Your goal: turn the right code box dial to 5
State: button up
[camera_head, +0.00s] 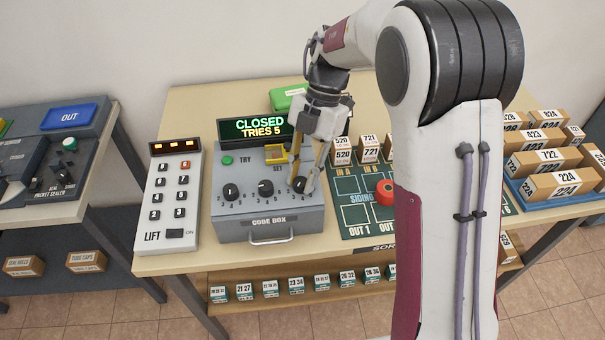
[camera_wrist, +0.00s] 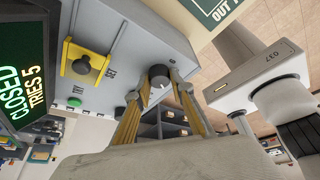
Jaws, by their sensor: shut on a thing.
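The grey code box (camera_head: 268,214) stands on the table with a handle at its front. Its green display (camera_head: 258,128) reads CLOSED, TRIES 5. A left dial (camera_head: 231,191) and a middle dial (camera_head: 265,187) are uncovered. My gripper (camera_head: 303,186) is at the right dial (camera_wrist: 158,76), with its two fingers on either side of the black knob and shut on it. The right dial's setting is hidden by the fingers in the head view and cannot be read in the wrist view. A green TRY button (camera_head: 227,160) and a yellow-framed SET switch (camera_head: 275,153) sit behind the dials.
The LIFT keypad panel (camera_head: 170,200) stands left of the code box. A green siding board (camera_head: 352,205) with numbered boxes and a red knob (camera_head: 385,192) lies to the right, partly behind my arm. A tray of parcels (camera_head: 548,165) is further right.

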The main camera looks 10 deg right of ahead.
jog(key=o, duration=1.1)
jog(key=shift+r, duration=0.1)
jog(key=shift+v, duration=0.8)
notch_tip(320, 180, up, 8)
jog(key=shift+w, duration=0.25)
jog(key=shift+d, duration=0.15)
